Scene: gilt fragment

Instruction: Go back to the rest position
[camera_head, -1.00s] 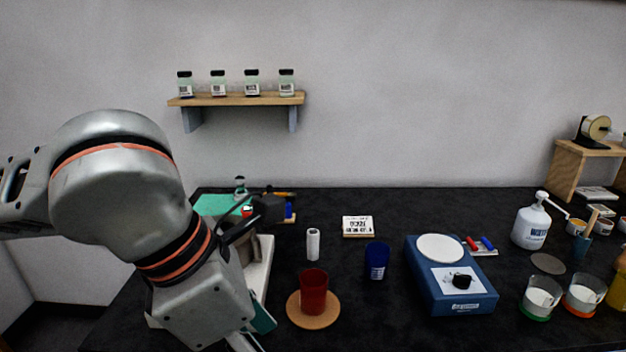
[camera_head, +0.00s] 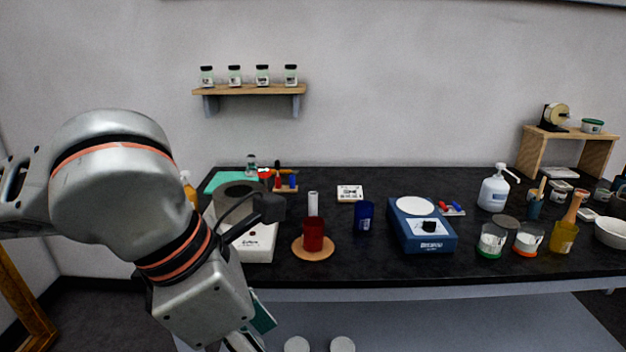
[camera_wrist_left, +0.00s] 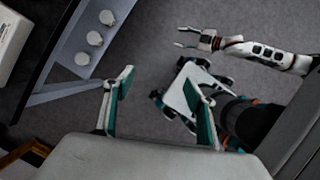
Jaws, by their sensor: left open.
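My left gripper (camera_wrist_left: 160,97) is open and empty in the left wrist view, its teal-padded fingers apart over grey floor. In the head view my left arm hangs down in front of the bench's left end, and part of the gripper (camera_head: 257,318) shows low, below the bench top's front edge. My right gripper (camera_wrist_left: 184,37) shows at the top of the left wrist view, at the end of my right arm. Its two fingers look spread, with nothing between them. It does not show in the head view.
The black bench (camera_head: 350,260) carries a red cup (camera_head: 313,236), a blue cup (camera_head: 363,217), a blue device (camera_head: 425,232) and glass jars at the right. White round items (camera_head: 342,345) are low beneath it. A gilt frame (camera_head: 22,305) stands at the left. Open floor shows below my left gripper.

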